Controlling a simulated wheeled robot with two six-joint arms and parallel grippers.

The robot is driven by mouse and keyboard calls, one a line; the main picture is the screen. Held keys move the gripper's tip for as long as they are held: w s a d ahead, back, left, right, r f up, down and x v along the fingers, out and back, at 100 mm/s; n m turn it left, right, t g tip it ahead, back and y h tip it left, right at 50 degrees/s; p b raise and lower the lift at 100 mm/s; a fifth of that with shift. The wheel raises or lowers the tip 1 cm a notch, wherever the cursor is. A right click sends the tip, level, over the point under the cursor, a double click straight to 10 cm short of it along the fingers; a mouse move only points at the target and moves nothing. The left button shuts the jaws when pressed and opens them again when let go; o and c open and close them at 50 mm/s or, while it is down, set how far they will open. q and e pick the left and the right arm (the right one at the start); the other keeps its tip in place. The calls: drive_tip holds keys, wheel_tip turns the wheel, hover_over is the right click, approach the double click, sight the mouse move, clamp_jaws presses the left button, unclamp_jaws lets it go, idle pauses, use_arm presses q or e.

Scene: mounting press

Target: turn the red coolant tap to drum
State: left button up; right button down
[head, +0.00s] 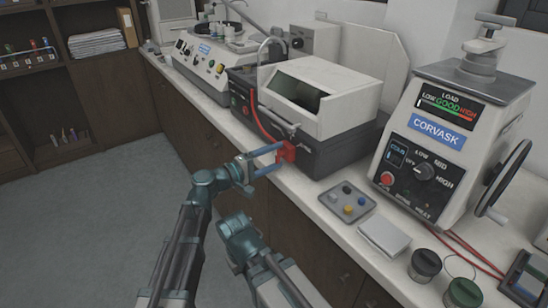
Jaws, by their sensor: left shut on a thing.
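The red coolant tap (287,152) is at the front right corner of the grey-and-black cutting machine (318,125), by the counter's front edge. My left gripper (279,157) reaches it from the left with its blue fingers shut on the tap. The fingers hide part of the tap, and I cannot read any drum mark or tell which way the tap points. A red hose (258,118) runs down the machine's front toward the tap. My right arm is low in the middle of the head view; its gripper does not show.
Right of the tap, a grey tray (335,207) with small coloured pieces and a pale block (384,238) lie on the counter. The Corvask press (440,140) stands further right, with dark jars (425,265) in front. The floor at left is clear.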

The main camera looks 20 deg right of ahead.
use_arm(q)
drive_tip(key=o, duration=1.3)
drive_tip(key=v, duration=1.4)
drive_tip(key=shift+d, duration=0.1)
drive_tip(key=s+a+f+m+g+y, duration=0.2)
drive_tip(key=s+a+f+y, duration=0.4)
drive_tip(key=f, duration=0.4)
drive_tip(key=s+a+f+m+g+y, duration=0.2)
drive_tip(key=s+a+f+y, duration=0.3)
drive_tip(key=a+f, duration=0.4)
drive_tip(key=s+a+f+g+y, duration=0.1)
drive_tip(key=s+a+f+y, duration=0.1)
drive_tip(key=a+y, duration=0.5)
drive_tip(key=s+d+r+m+p, duration=0.1)
drive_tip(key=s+d+r+p, duration=0.1)
drive_tip(key=r+p, duration=0.4)
drive_tip(key=s+d+r+m+g+p, duration=0.1)
drive_tip(key=s+d+r+p, duration=0.1)
drive_tip(key=d+r+p, duration=0.2)
drive_tip(key=s+d+r+m+p, duration=0.1)
drive_tip(key=d+r+p, duration=0.3)
drive_tip(key=r+p, duration=0.4)
drive_tip(key=shift+s+r+m+p, duration=0.4)
drive_tip(key=shift+s+p, duration=0.1)
drive_tip(key=shift+p, duration=0.3)
